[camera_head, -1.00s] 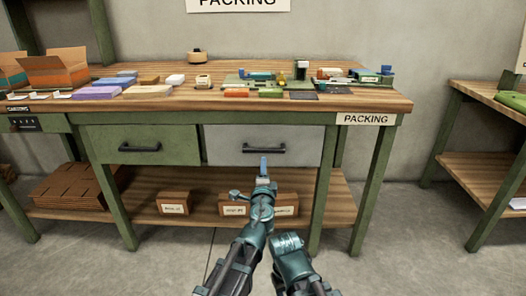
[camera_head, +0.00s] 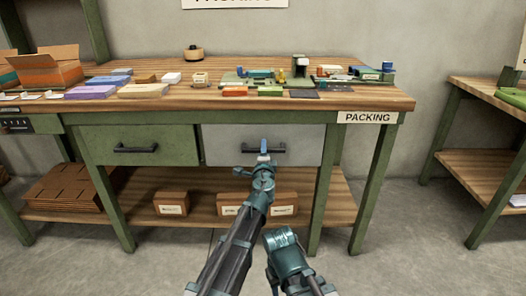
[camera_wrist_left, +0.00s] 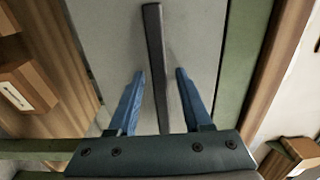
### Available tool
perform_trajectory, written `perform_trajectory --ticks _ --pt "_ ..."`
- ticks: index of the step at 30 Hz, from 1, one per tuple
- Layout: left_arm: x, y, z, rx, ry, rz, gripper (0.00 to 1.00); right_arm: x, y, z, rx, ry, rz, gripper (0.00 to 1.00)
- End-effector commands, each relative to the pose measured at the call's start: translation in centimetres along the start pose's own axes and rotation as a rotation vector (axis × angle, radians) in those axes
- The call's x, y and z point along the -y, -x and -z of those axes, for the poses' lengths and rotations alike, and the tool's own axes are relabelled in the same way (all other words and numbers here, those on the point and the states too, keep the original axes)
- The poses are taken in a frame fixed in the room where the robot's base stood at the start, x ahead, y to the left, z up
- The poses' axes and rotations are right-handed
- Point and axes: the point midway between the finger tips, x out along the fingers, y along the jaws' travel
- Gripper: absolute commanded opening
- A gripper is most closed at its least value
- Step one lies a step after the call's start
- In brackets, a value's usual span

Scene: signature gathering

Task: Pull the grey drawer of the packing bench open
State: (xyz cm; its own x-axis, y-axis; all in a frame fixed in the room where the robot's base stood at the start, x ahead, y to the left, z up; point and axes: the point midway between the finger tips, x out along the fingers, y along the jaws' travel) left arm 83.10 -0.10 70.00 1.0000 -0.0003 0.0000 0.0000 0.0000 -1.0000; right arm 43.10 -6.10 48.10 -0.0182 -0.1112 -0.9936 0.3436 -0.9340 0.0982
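The grey drawer (camera_head: 310,143) is shut in the packing bench, to the right of a green drawer. Its dark bar handle (camera_head: 278,151) is partly hidden by my left gripper (camera_head: 263,146) in the head view. In the left wrist view, my left gripper (camera_wrist_left: 160,75) is open, with one blue finger on each side of the handle (camera_wrist_left: 153,50). The handle runs between the fingers with gaps on both sides. The drawer front (camera_wrist_left: 110,40) also shows there. No fingers of my right gripper show in either view.
The green drawer (camera_head: 135,143) has a similar handle. Small brown boxes (camera_head: 171,203) and flat cardboard (camera_head: 72,190) sit on the lower shelf. The benchtop (camera_head: 385,100) carries many small items. A second bench (camera_head: 480,160) stands at right, with open floor between.

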Motion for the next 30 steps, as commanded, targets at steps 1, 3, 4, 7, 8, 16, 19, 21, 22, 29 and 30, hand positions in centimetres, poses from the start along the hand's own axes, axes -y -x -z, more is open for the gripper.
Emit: perform_trajectory --ticks 1,3,4,7,8,16,19,21,22,29,30 --pt "0.00 0.01 -0.01 0.000 0.000 0.000 0.39 0.00 0.00 0.00 0.000 0.000 0.000 0.50" --pt "0.00 0.01 -0.01 0.000 0.000 0.000 0.27 0.00 0.00 0.00 0.000 0.000 0.000 0.50" --pt "0.00 0.01 -0.01 0.000 0.000 0.000 0.21 0.00 0.00 0.00 0.000 0.000 0.000 0.50" --pt "0.00 0.01 -0.02 0.000 0.000 0.000 0.03 0.00 0.00 0.00 0.000 0.000 0.000 0.50" --pt "0.00 0.01 -0.02 0.000 0.000 0.000 0.00 0.00 0.00 0.00 0.000 0.000 0.000 0.50" --pt "-0.01 0.02 -0.02 0.000 0.000 0.000 0.00 0.00 -0.01 0.00 0.000 0.000 0.000 0.50" --pt "-0.01 0.02 -0.01 0.000 0.000 0.000 0.00 0.00 -0.01 0.00 0.000 0.000 0.000 0.50" --pt "-0.01 0.02 -0.02 0.000 0.000 0.000 0.00 0.00 -0.01 0.00 0.000 0.000 0.000 0.50" --pt "-0.01 0.02 -0.02 0.000 0.000 0.000 0.00 0.00 -0.01 0.00 0.000 0.000 0.000 0.50" --pt "-0.01 0.02 -0.01 0.000 0.000 0.000 0.00 0.00 -0.01 0.00 0.000 0.000 0.000 0.50" --pt "-0.01 0.02 -0.01 0.000 0.000 0.000 0.00 0.00 -0.01 0.00 0.000 0.000 0.000 0.50"
